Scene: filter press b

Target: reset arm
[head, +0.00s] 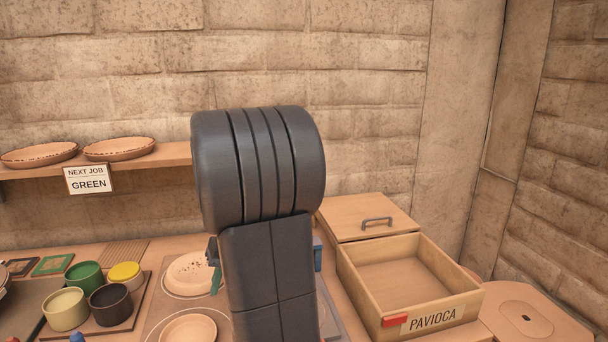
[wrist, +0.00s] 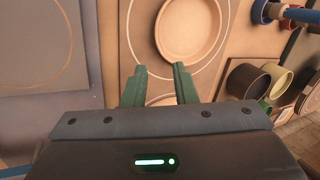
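My gripper (wrist: 159,68) shows in the wrist view with its two green fingers apart and nothing between them. It hangs over a board with round outlines. A shallow tan dish (wrist: 192,28) lies beyond the fingertips. In the head view my dark arm stands upright in the middle and hides most of the gripper; one green finger shows at its left edge. A dish with dark red specks (head: 190,274) and a plain dish (head: 188,330) lie on the board left of the arm, partly hidden.
Green (head: 84,276), yellow (head: 125,273), cream (head: 65,308) and black (head: 111,303) cups stand at left. An open, empty-looking wooden box marked PAVIOCA (head: 433,318) stands at right. A shelf (head: 150,160) holds two pie-like discs and a NEXT JOB GREEN sign (head: 89,179).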

